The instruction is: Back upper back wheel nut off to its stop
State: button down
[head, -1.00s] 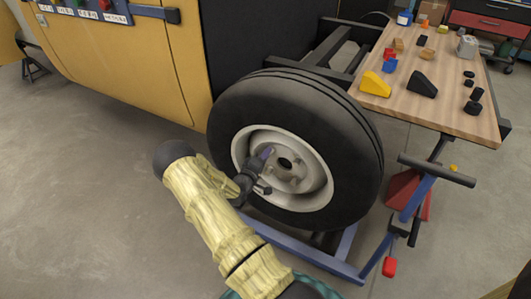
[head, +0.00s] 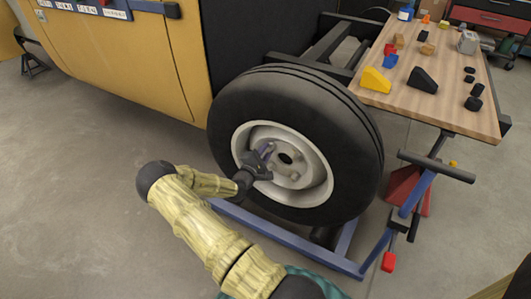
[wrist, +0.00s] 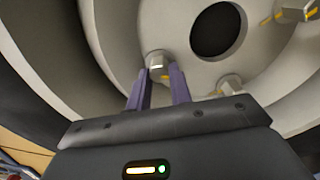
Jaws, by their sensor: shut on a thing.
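The wheel (head: 232,125) has a black tire and a pale, dished rim. In the wrist view a hex nut (wrist: 157,60) with a yellow mark sits on the pale hub, left of the dark center hole (wrist: 218,30). My gripper (wrist: 161,78) is shut on this nut, with one purple-grey finger on each side of it. In the head view my gripper (head: 267,149) reaches into the rim at the left of the hub, and it hides the held nut there.
Other marked nuts show in the wrist view, one lower right (wrist: 230,84) and one upper right (wrist: 292,12). A wooden workbench (head: 470,118) with blocks stands right of the wheel. A blue stand (head: 375,250) is at lower right. Floor at left is clear.

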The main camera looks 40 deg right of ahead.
jog(key=shift+f+n, duration=0.1)
jog(key=shift+n, duration=0.2)
jog(key=c, duration=1.3)
grip_release()
jog(key=shift+o, duration=0.2)
jog(key=shift+a, duration=0.1)
jog(key=p+v, duration=0.3)
jog(key=v, duration=1.4)
jog(key=shift+a, duration=0.15)
